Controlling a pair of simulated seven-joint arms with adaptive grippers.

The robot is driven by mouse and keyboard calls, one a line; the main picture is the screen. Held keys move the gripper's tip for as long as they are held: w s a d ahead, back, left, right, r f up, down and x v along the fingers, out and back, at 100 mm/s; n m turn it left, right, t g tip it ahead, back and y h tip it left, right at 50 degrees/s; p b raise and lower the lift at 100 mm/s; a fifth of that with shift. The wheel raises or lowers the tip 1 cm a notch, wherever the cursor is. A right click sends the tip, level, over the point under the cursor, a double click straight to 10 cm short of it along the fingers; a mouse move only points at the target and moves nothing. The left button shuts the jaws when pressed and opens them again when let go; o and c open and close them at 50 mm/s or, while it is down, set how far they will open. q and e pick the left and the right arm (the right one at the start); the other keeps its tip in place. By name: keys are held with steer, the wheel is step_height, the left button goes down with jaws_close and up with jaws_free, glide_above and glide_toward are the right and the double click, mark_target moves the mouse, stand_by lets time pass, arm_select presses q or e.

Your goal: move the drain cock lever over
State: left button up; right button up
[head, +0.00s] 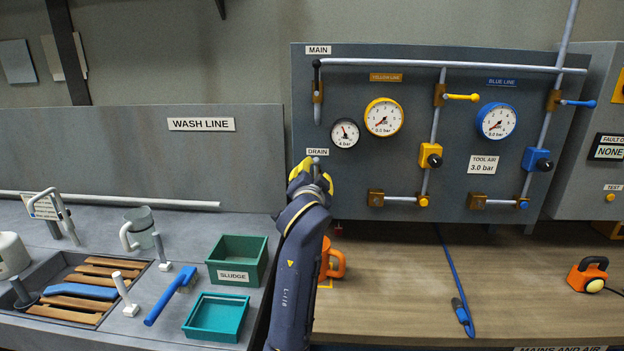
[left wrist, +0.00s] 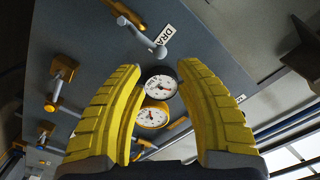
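The DRAIN label (head: 317,152) is on the grey panel, left of the gauges; it also shows in the left wrist view (left wrist: 163,35). Beside the label in the wrist view is a small grey lever (left wrist: 143,36) with a rounded end, next to a brass fitting (left wrist: 126,13). My left gripper (head: 311,172) is at the panel just below the label and hides most of the drain cock in the head view. In the wrist view its yellow fingers (left wrist: 160,68) are spread with nothing held between them. The lever's end lies just past the fingertips; contact cannot be told.
A white gauge (head: 345,133) and yellow gauge (head: 382,117) are right of my gripper, with pipes and a yellow valve (head: 430,155). An orange object (head: 333,262) stands on the wooden bench beside my forearm. Green sludge bin (head: 238,262) and sink are left.

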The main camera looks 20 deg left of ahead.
mark_target(314, 163)
arm_select(q)
steer(key=x, duration=0.8)
steer(key=shift+w+a, duration=0.1)
steer(key=shift+w, duration=0.3)
steer(key=c, duration=0.5)
steer(key=shift+o, duration=0.2)
steer(key=shift+o, duration=0.7)
steer(key=shift+a, duration=0.25)
steer(key=o, duration=1)
steer(key=shift+a, duration=0.1)
